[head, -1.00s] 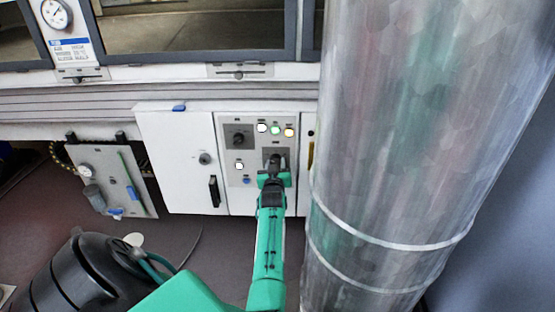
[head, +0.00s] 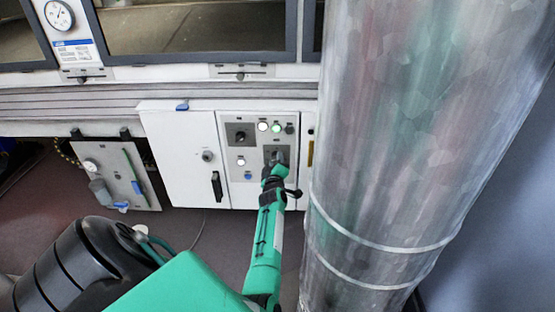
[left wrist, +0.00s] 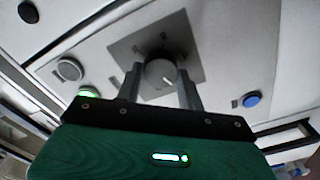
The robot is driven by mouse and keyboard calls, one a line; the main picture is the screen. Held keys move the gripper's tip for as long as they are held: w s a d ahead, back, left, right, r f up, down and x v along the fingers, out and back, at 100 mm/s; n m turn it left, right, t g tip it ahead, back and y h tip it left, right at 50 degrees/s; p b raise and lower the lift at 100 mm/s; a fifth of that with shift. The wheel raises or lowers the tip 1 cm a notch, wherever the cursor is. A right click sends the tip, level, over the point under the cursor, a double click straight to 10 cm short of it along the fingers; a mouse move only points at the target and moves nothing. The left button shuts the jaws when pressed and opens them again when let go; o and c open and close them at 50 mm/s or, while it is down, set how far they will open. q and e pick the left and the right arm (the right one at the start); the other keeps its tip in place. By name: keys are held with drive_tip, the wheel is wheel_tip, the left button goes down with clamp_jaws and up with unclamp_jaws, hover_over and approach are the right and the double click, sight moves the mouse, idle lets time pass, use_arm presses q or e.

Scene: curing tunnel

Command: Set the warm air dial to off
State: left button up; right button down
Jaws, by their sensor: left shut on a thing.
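The control panel (head: 232,183) on the white cabinet carries two dials on grey plates. My left gripper (head: 276,163) is at the lower right dial (head: 278,154), which I take for the warm air dial; the labels are too small to read. In the left wrist view, this round grey dial (left wrist: 160,74) sits between the two fingers, and the gripper (left wrist: 161,88) is shut on it. A pale mark shows on its face, slanted in that view. The other dial (head: 240,137) is dark and untouched at the upper left. My right gripper is not in view.
A large metal duct (head: 400,150) stands close on the right. A cabinet door (head: 180,160) is left.

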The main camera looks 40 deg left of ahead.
use_arm(q)
drive_tip(key=shift+a+r+n, duration=0.1)
drive_tip(key=shift+r+n, duration=0.25)
drive_tip(key=shift+n, duration=0.15)
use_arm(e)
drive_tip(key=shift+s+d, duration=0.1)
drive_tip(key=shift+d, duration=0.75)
use_arm(q)
drive_tip(key=o, duration=1)
drive_tip(key=shift+f, duration=0.15)
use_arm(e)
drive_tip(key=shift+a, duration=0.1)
use_arm(q)
drive_tip(key=shift+d, duration=0.2)
